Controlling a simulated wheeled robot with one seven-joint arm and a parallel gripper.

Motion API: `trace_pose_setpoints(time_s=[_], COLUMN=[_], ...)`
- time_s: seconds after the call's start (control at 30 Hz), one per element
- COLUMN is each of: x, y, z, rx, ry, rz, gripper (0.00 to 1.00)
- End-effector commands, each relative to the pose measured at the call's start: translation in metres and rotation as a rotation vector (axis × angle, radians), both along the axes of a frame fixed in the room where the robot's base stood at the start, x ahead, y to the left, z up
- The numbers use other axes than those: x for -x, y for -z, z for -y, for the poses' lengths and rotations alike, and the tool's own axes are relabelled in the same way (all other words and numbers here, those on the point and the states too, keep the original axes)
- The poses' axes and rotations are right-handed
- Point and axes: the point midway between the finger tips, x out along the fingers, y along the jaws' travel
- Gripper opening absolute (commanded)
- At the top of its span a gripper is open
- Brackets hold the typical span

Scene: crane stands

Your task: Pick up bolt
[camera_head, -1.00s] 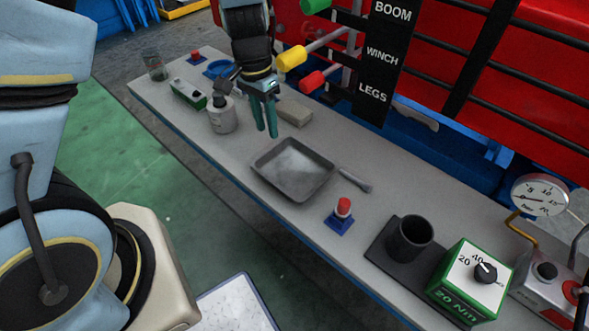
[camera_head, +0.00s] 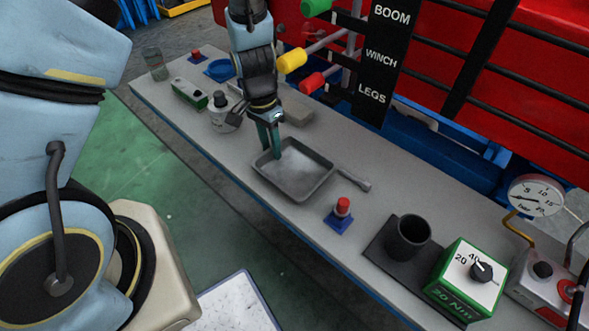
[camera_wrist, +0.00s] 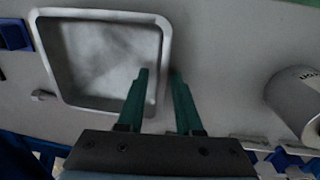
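A small grey bolt-like piece (camera_head: 357,181) lies on the bench just right of a square grey tray (camera_head: 318,184). In the wrist view this piece (camera_wrist: 43,95) is beside the tray's left rim (camera_wrist: 48,52). I cannot tell for certain that it is the bolt. The tray looks empty. My gripper (camera_head: 272,152) points down over the tray's back left edge, apart from the grey piece. In the wrist view its teal fingers (camera_wrist: 160,76) are parted with nothing between them, over the tray's right rim.
A red button on a blue base (camera_head: 340,219), a dark cup (camera_head: 408,238) and a green torque box (camera_head: 463,282) are to the right. Colored levers (camera_head: 293,61) stick out behind.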

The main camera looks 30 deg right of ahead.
Motion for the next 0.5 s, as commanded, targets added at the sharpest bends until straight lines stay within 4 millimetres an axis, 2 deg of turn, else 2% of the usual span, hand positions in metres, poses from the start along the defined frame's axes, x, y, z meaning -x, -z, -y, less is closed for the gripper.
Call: trace_pose_setpoints(time_s=[0.03, 0.27, 0.5], x=[-0.0001, -0.0001, 0.0], y=[-0.0001, -0.0003, -0.0003], z=[0.0, 0.0, 0.0], rx=[0.0, 0.0, 0.0], ry=[0.0, 0.0, 0.0], rz=[0.0, 0.0, 0.0], gripper=[0.27, 0.01, 0.0])
